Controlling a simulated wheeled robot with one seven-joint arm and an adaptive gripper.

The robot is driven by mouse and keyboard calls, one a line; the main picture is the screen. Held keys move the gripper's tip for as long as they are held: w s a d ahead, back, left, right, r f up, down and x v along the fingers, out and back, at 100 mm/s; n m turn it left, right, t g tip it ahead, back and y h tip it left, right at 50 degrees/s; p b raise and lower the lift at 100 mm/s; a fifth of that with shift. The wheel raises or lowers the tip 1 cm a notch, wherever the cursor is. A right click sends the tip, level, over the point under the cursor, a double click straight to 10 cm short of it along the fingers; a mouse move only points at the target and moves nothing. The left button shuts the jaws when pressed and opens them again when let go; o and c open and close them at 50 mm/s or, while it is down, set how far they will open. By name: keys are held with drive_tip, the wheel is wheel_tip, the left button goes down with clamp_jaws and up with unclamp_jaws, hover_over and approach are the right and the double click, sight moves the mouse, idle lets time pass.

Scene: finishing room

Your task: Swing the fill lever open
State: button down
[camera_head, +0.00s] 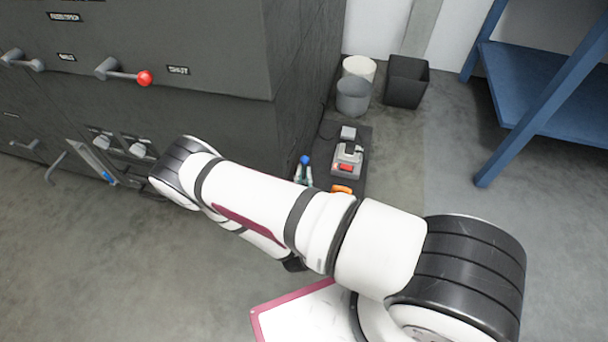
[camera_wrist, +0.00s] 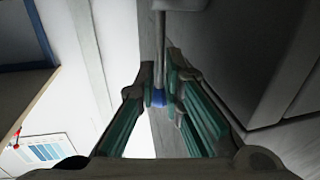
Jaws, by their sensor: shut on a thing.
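The fill lever appears to be a thin grey rod (camera_wrist: 160,45) with a blue end (camera_wrist: 158,98), which lies between my fingertips in the wrist view. In the head view a blue knob (camera_head: 305,159) shows beside the dark cabinet's right side, with teal finger pads just below it. My gripper (camera_head: 303,171) is mostly hidden behind my arm there. In the wrist view my gripper (camera_wrist: 160,99) has its teal-padded fingers closed on the blue end. Most of the rod and its pivot are hidden in the head view.
The dark cabinet (camera_head: 300,50) carries other handles, including one with a red knob (camera_head: 145,78). A grey device with a red button (camera_head: 347,160) stands right of the blue knob. Bins (camera_head: 406,82) and a blue bench (camera_head: 540,85) are behind. Floor at left is clear.

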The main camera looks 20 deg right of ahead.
drive_tip(key=shift+f, duration=0.15)
drive_tip(key=c, duration=1.7)
unclamp_jaws()
drive_tip(key=shift+o, duration=0.2)
drive_tip(key=v, duration=1.2)
